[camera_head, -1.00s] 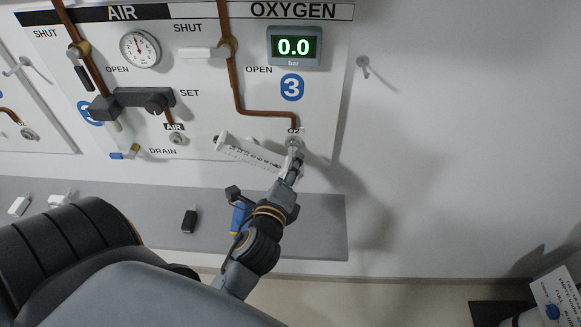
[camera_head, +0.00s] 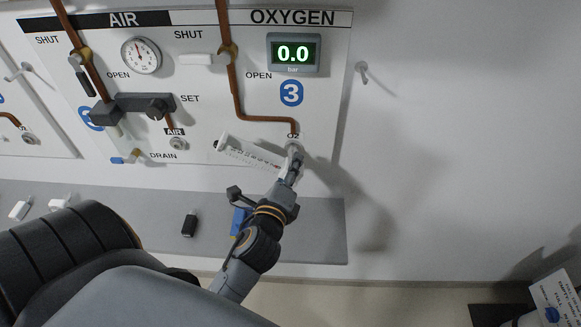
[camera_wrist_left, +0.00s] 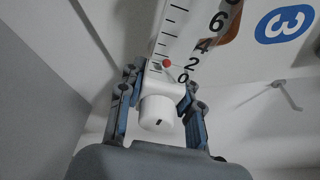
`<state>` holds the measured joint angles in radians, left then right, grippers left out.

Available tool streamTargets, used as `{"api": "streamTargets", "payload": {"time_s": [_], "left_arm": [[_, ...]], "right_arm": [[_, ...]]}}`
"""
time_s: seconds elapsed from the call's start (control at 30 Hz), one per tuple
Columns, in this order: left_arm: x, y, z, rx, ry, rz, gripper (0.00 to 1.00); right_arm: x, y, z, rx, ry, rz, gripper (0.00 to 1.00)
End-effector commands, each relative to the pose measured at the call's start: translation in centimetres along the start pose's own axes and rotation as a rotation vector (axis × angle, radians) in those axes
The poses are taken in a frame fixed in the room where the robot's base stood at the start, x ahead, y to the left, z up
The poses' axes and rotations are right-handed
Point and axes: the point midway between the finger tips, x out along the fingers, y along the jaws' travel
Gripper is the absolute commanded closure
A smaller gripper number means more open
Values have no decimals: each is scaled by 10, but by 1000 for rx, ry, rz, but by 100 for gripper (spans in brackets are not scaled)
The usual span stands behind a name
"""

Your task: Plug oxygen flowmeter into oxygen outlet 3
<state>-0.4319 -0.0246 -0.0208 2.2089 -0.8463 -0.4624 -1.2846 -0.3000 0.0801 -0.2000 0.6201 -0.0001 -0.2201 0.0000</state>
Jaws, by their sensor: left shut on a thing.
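The oxygen flowmeter (camera_head: 247,153) is a clear scaled tube with a white body, lying tilted across the lower panel in the head view. In the left wrist view its tube (camera_wrist_left: 178,40) shows a red ball near 0 and a white knob (camera_wrist_left: 158,110). My left gripper (camera_head: 291,168) is shut on the flowmeter's white body, with a finger on each side in the wrist view. The body is at the O2 outlet 3 (camera_head: 296,142), below the copper pipe. The gripper and flowmeter cover most of the outlet, so I cannot tell whether it is seated. My right gripper is not in view.
The oxygen display (camera_head: 293,53) reads 0.0 bar. The air outlet (camera_head: 178,143) is to the left. A grey shelf (camera_head: 320,225) below the panel holds a black item (camera_head: 189,223) and a blue item (camera_head: 239,220). Wall to the right is mostly clear.

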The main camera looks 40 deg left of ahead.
Motion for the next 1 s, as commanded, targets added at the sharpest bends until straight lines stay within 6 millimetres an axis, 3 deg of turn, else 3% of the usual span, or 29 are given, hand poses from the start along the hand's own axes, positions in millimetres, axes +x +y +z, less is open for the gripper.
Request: {"api": "streamTargets", "payload": {"time_s": [0.27, 0.3, 0.43, 0.77, 1.0], "left_arm": [[0, -1, 0, 0, 0, -3, 100], [0, -1, 0, 1, 0, -3, 64], [0, -1, 0, 0, 0, -3, 39], [-1, 1, -1, 0, 1, 2, 39], [-23, 5, -8, -2, 1, -2, 39]], "right_arm": [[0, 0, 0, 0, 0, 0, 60], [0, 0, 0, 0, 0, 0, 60], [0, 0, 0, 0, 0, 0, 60], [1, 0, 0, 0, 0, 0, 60], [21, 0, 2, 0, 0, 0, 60]]}}
